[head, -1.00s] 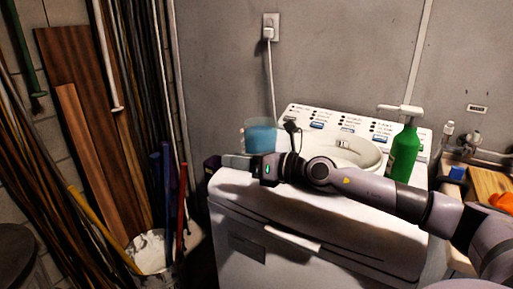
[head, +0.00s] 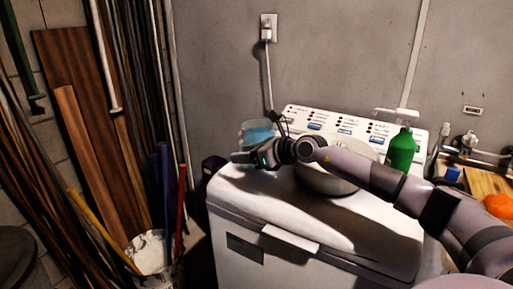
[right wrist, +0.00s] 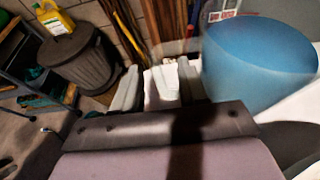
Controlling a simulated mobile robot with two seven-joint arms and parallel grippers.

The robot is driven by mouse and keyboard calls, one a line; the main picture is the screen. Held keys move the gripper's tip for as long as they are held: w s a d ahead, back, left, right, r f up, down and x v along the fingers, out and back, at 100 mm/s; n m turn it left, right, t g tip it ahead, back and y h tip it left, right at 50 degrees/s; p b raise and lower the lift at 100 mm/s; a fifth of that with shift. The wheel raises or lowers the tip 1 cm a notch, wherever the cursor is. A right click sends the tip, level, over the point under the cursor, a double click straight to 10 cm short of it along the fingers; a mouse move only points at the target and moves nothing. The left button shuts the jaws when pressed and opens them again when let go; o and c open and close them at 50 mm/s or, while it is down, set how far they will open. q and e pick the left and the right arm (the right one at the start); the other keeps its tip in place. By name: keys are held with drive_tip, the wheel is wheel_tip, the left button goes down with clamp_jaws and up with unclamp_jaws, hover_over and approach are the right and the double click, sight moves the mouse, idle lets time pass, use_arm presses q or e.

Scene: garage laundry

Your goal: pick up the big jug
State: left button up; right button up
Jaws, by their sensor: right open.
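The big jug (head: 257,136) looks like a clear container with blue contents. It stands at the back left of the white washing machine, partly hidden by my right gripper and wrist. In the right wrist view the jug (right wrist: 258,65) is large, at the right, beside the fingers and not between them. My right gripper (head: 241,157) is open, just in front of the jug in the head view. In the wrist view the right gripper (right wrist: 160,88) has nothing held between its fingers. Whether a finger touches the jug I cannot tell. My left gripper is not in view.
A white bucket (head: 150,252) with poles stands on the left. A dark bin (right wrist: 82,55) with a yellow bottle (right wrist: 52,18) shows in the wrist view.

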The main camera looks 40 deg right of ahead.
drive_tip(key=shift+w+a+f, duration=0.2)
drive_tip(key=shift+w+a, duration=0.05)
drive_tip(key=shift+w, duration=0.3)
clamp_jaws()
idle(1.0)
drive_tip(key=shift+r, duration=0.15)
